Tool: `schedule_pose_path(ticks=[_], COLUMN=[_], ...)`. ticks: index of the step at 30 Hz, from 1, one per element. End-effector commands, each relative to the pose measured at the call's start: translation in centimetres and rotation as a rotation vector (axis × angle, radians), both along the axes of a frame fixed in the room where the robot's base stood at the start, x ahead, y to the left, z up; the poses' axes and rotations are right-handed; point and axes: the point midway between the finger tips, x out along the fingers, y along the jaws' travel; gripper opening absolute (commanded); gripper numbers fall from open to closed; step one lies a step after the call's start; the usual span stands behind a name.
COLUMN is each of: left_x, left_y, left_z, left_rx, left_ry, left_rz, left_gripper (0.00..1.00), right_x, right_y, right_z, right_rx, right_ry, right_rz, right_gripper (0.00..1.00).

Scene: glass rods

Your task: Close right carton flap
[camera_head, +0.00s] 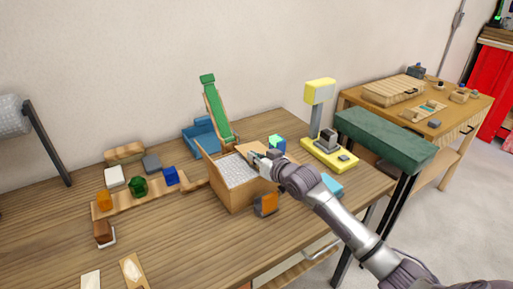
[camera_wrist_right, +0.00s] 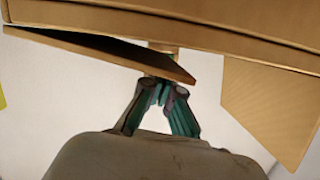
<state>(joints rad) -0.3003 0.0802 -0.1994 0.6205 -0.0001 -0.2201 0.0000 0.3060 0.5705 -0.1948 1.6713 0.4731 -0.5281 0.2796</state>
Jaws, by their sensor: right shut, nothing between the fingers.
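A brown cardboard carton (camera_head: 236,196) stands on the wooden table with white, textured contents showing inside. Its left flap (camera_head: 207,163) stands up and outward. A brown flap on the right side (camera_head: 256,149) is raised behind my right gripper (camera_head: 259,160), which partly hides it. My right gripper is shut and empty at the carton's right edge. In the right wrist view the fingertips (camera_wrist_right: 166,90) are together near the lower edge of a tilted flap (camera_wrist_right: 105,47); contact cannot be told. Another flap (camera_wrist_right: 272,112) hangs at the right. My left gripper is not in view.
An orange-and-grey block (camera_head: 265,205) sits close in front of the carton. A green-and-blue cube (camera_head: 277,143) and a yellow-based device (camera_head: 328,155) stand behind and right. A green ramp (camera_head: 217,110) rises behind. A wooden tray (camera_head: 140,199) with several small objects lies left. Front table is mostly clear.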

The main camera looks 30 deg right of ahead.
Motion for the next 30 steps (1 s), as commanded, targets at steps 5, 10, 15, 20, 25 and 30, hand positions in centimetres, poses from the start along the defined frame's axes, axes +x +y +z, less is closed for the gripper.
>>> schedule_pose_path(ticks=[5, 10, 15, 20, 25, 30], left_x=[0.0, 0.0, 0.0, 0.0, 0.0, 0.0], left_y=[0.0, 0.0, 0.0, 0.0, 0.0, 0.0], left_z=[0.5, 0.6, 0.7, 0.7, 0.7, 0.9], left_rx=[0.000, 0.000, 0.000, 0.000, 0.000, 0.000], left_ry=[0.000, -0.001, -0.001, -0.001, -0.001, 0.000], left_rz=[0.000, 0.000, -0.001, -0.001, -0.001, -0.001], left_gripper=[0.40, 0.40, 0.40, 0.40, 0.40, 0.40], right_x=[0.0, 0.0, 0.0, 0.0, -0.1, 0.0], right_y=[0.4, 0.4, 0.5, 0.5, 0.5, 0.4], right_z=[-0.7, -1.1, -1.3, -1.4, -1.4, -1.1], right_rx=[-0.085, -0.132, -0.152, -0.155, -0.154, -0.154], right_ry=[-0.009, -0.015, -0.018, -0.018, -0.017, -0.017], right_rz=[0.001, 0.000, 0.000, 0.000, 0.001, 0.000], right_gripper=[0.00, 0.00, 0.00, 0.00, 0.00, 0.00])
